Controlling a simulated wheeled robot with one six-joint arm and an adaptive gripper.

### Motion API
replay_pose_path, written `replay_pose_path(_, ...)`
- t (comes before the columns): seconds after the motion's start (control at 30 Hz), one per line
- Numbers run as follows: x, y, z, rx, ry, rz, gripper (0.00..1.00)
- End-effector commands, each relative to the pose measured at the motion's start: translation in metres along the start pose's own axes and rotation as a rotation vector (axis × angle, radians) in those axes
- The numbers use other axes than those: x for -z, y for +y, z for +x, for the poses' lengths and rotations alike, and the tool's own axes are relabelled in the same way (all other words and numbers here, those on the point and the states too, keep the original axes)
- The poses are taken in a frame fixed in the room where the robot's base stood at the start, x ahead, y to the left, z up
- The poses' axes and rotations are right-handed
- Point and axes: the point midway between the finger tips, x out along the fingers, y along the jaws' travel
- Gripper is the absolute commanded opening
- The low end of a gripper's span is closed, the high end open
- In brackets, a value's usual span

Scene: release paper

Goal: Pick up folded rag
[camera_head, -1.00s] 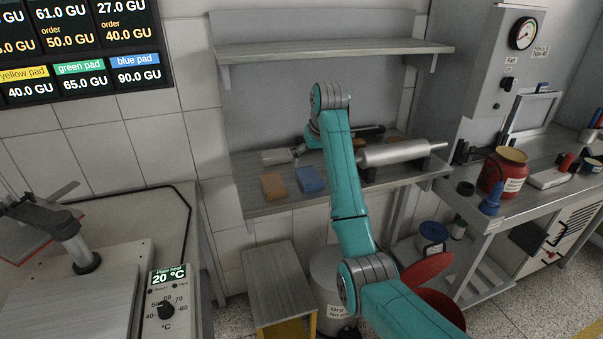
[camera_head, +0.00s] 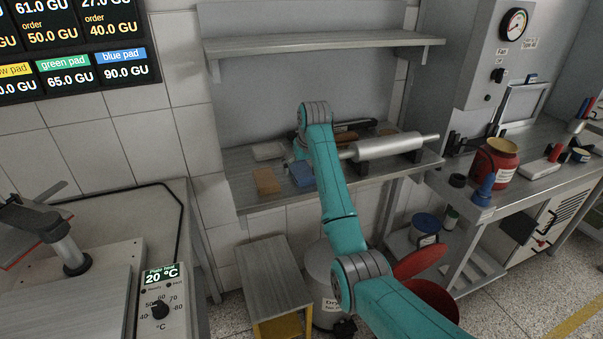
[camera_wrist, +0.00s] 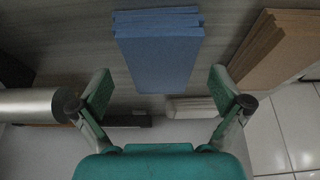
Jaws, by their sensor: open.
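A white, layered, folded cloth, which looks like the folded rag (camera_head: 269,151), lies flat at the back left of the wall bench. In the wrist view the rag (camera_wrist: 192,107) shows edge-on, partly behind the right finger. My gripper (camera_wrist: 160,90) is open and empty, its two teal fingers wide apart. A blue block (camera_wrist: 160,55) shows ahead of and between the fingers; I cannot tell how far below them it is. In the head view my gripper is mostly hidden behind my arm, above the bench near the blue block (camera_head: 302,174) and right of the rag.
A tan block (camera_head: 266,181) lies left of the blue one; it also shows in the wrist view (camera_wrist: 275,50). A metal roller (camera_head: 390,146) on dark supports lies to the right. An upper shelf (camera_head: 320,43) overhangs the bench (camera_head: 232,180). A stool (camera_head: 267,270) stands below.

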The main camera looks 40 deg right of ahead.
Motion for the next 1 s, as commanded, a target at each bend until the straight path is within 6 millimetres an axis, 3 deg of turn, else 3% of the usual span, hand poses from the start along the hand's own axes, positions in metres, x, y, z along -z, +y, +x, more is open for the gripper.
replay_pose_path(0.33,0.0,-0.0001,0.0081,0.0,0.0,0.0,1.0)
replay_pose_path(0.5,0.0,-0.0001,0.008,0.0,0.0,0.0,0.57)
replay_pose_path(0.6,-0.0001,-0.0001,0.0081,0.0,0.0,0.0,0.38)
replay_pose_path(1.0,0.0043,-0.0001,-0.0012,0.0,0.002,0.0,0.38)
